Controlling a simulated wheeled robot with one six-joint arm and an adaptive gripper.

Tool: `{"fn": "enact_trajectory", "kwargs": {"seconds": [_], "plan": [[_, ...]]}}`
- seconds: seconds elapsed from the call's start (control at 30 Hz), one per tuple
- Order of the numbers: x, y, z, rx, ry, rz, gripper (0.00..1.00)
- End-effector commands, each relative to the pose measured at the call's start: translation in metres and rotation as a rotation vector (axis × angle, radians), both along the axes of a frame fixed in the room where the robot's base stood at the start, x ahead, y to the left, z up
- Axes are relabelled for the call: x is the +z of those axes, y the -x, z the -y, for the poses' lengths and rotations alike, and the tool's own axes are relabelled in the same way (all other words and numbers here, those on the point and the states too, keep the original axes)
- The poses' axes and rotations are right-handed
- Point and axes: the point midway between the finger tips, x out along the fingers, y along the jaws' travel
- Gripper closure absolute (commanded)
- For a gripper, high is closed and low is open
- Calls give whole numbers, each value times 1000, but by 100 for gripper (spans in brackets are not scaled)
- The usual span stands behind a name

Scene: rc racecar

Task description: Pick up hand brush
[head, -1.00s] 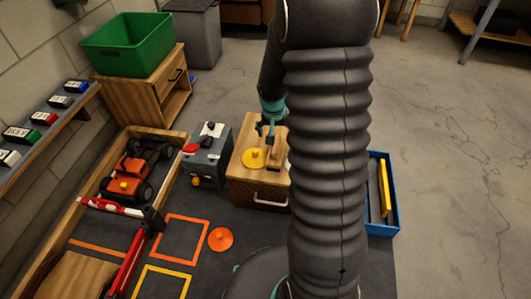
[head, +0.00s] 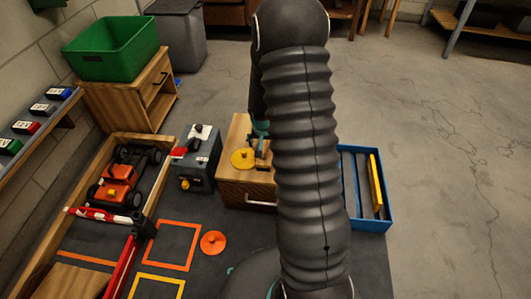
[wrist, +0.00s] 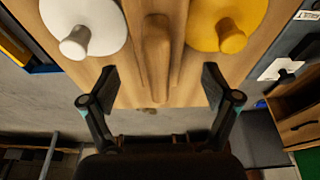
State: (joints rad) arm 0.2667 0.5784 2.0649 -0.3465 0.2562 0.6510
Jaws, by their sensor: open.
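A long wooden handle, which looks like the hand brush (wrist: 156,55), lies on the top of a wooden cabinet (wrist: 125,92) in the wrist view; no bristles can be made out. A white knobbed disc (wrist: 83,27) is to its left and a yellow knobbed disc (wrist: 228,22) to its right. My gripper (wrist: 157,84) is open, with its fingertips spread to either side of the handle's near end and nothing held. In the head view my gripper (head: 260,137) is over the cabinet (head: 240,190), partly hidden by my arm.
A grey box with switches (head: 195,165) stands left of the cabinet, beside an orange toy car (head: 117,187) in a wooden-edged bay. A blue tray (head: 371,225) with a yellow piece (head: 377,180) is at the right. An orange disc (head: 213,243) lies in front. Open floor is at right.

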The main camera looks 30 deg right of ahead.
Motion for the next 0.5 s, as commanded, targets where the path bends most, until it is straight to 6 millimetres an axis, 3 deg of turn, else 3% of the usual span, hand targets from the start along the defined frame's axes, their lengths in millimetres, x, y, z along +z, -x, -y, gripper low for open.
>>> {"fn": "enact_trajectory", "kwargs": {"seconds": [0.2,0.5], "plan": [[-30,-6,6,-2,-1,-1,12],[-36,-8,8,-1,0,0,12]]}}
